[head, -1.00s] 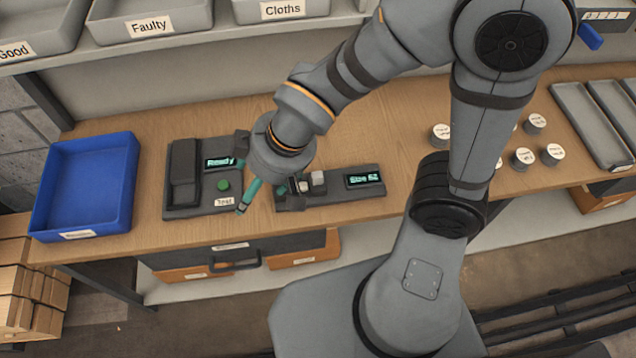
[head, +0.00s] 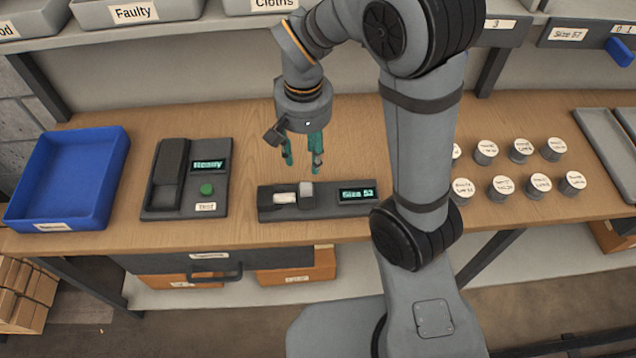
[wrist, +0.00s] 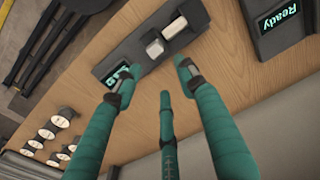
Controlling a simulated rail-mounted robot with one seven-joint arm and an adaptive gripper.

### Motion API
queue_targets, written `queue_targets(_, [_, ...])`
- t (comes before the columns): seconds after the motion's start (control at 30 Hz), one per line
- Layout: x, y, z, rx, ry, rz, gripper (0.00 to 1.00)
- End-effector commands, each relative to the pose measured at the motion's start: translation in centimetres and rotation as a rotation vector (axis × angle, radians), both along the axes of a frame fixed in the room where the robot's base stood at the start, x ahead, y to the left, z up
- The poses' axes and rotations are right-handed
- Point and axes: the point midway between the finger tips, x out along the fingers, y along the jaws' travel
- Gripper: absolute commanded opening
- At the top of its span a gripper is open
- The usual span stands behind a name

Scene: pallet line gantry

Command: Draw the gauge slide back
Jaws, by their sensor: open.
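The size gauge (head: 325,211) is a long dark block on the bench, with a lit display (head: 356,195) that appears to read "Size 53". An upright light grey block (head: 306,194), which looks like the slide, stands on it. A white rounded piece (head: 285,198) lies just left of that block, close against it. Both also show in the wrist view, the grey block (wrist: 155,47) and the white piece (wrist: 175,28). My gripper (head: 302,162) has teal fingers spread apart and empty. It hangs above and behind the gauge, apart from it.
A tester (head: 216,189) reading "Ready", with a green button, stands left of the gauge. A blue bin (head: 62,216) is farther left. Several round white-topped pieces (head: 520,150) stand to the right. Shelf trays (head: 135,12) line the back. Bench behind the gauge is clear.

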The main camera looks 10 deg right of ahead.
Motion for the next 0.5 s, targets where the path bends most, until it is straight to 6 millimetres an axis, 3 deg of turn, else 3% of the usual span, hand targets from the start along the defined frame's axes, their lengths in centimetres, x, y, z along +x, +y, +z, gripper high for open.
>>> queue_targets(0.17, [-1.2,-0.3,-0.8,-0.012,0.045,-0.085,0.41])
queue_targets(0.5, [-1.3,-0.4,-6.8,-0.012,0.048,-0.086,0.41])
